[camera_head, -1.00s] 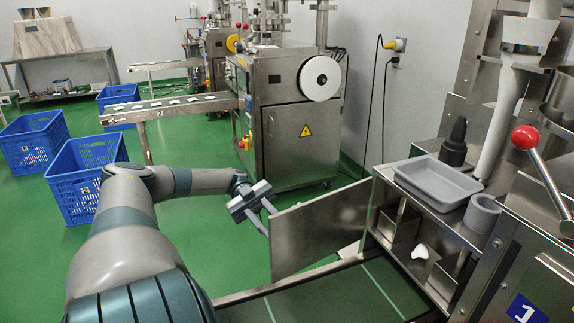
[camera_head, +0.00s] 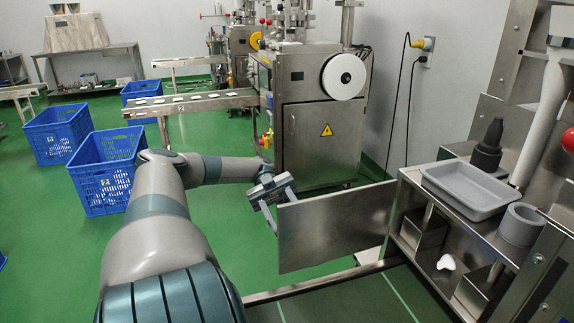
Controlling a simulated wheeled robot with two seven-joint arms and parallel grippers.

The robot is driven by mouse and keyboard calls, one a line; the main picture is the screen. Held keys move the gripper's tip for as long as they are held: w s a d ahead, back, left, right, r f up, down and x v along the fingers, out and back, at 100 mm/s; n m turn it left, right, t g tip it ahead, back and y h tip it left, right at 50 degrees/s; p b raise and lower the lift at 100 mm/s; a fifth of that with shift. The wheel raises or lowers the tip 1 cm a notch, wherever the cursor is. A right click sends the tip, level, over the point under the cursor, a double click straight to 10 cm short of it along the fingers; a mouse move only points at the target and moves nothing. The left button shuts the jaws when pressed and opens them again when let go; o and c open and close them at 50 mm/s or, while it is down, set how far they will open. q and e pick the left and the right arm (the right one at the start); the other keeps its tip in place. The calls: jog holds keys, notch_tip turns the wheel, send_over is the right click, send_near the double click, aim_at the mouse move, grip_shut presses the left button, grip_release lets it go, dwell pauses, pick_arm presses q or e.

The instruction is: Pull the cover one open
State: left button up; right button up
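The cover is a flat metal panel (camera_head: 338,228) that stands swung out to the left from the front of the machine at right. Its right edge is at the machine's opening, and its left edge is free. My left gripper (camera_head: 279,210) is at the upper corner of that free edge. Its two fingers are visibly apart, with the panel's edge close to or between them; I cannot tell if they touch it. The uncovered opening shows metal compartments (camera_head: 424,232) and a small white piece (camera_head: 446,262). My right gripper is not in view.
A grey tray (camera_head: 468,190) and a grey ring (camera_head: 521,224) sit on the machine top above the opening. A metal frame rail (camera_head: 312,286) runs below the panel. Blue crates (camera_head: 105,190) stand at left. A metal cabinet machine (camera_head: 318,140) stands behind. Green floor is free between.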

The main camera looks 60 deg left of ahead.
aim_at(298, 217)
pick_arm(q)
jog(key=shift+r, duration=0.15)
jog(key=r, duration=0.1)
jog(key=r+p, duration=0.1)
jog(key=r, duration=0.2)
jog(key=shift+w+d+r, duration=0.2)
jog(key=shift+d, duration=0.2)
jog(key=w+d+r, duration=0.5)
jog(key=d+r, duration=0.1)
jog(key=d, duration=0.3)
jog(key=shift+d+r, duration=0.15)
jog(key=shift+d, duration=0.15)
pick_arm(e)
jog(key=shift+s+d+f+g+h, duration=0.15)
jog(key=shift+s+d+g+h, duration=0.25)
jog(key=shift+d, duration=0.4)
